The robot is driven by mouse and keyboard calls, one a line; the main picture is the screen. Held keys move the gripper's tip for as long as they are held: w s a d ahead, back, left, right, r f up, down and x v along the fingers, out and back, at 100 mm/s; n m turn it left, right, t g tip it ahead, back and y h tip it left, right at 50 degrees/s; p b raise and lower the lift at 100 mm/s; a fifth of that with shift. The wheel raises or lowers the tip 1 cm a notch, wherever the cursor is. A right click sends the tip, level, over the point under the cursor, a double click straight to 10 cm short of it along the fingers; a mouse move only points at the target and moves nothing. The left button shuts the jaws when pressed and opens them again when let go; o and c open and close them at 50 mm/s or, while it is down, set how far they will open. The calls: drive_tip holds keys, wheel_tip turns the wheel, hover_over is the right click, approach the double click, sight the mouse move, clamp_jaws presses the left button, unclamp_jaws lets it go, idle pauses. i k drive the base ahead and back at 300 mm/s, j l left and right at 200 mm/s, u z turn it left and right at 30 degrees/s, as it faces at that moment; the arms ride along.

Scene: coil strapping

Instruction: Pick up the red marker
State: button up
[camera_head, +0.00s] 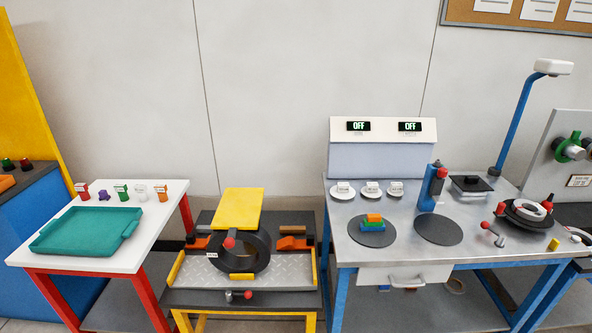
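A small red item (84,192) with a pale tag stands at the back left of the white-topped table (165,215). It is the likeliest red marker, but it is too small to make out its exact shape. In the same row to its right stand a purple item (104,196), a green item (121,192), a white item (141,193) and an orange item (161,191). My gripper is not in view, and nothing is seen touching the red item.
A teal tray (48,246) fills much of the white table in front of the row. Right of it is a yellow-framed bench with a black coil (262,250). A steel table (395,252) holds coloured blocks (373,224) and a blue bottle-like device (430,190).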

sight(83, 189)
drive_tip(key=j+u, duration=0.15)
drive_tip(key=u, duration=0.95)
drive_tip(key=l+u, duration=0.15)
drive_tip(key=z, duration=2.3)
drive_tip(key=j+u, duration=0.15)
drive_tip(key=u, duration=1.6)
drive_tip(key=k+l+u, duration=0.1)
drive_tip(key=u, duration=0.45)
